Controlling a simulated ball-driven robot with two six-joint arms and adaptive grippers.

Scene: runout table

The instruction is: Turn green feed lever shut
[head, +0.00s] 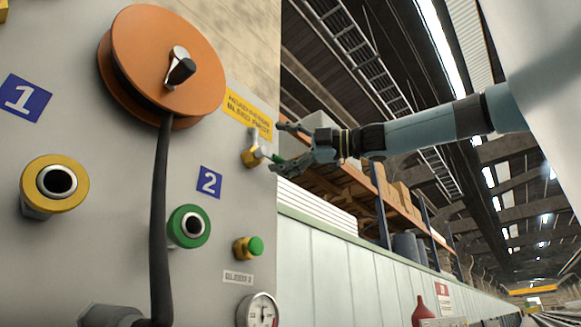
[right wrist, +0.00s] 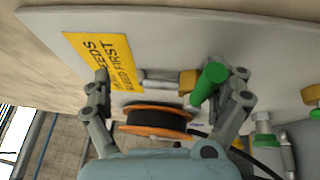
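The green feed lever (right wrist: 208,84) sits on a brass valve (right wrist: 188,80) on the grey panel. In the head view the brass valve (head: 252,152) is under the yellow sign, and only a bit of the green lever (head: 278,158) shows beside my gripper. My right gripper (head: 280,147) is open in front of the valve. In the right wrist view the lever lies between the spread fingers of the gripper (right wrist: 170,80), nearer the right finger; whether they touch I cannot tell. My left gripper is not in view.
The panel also bears an orange reel (head: 165,62) with a black hose (head: 160,215), a yellow-ringed port (head: 74,170), a green-ringed port (head: 205,221), a green knob (head: 256,245) and a gauge (head: 262,312). A yellow sign (head: 247,112) hangs above the valve. Shelving stands behind.

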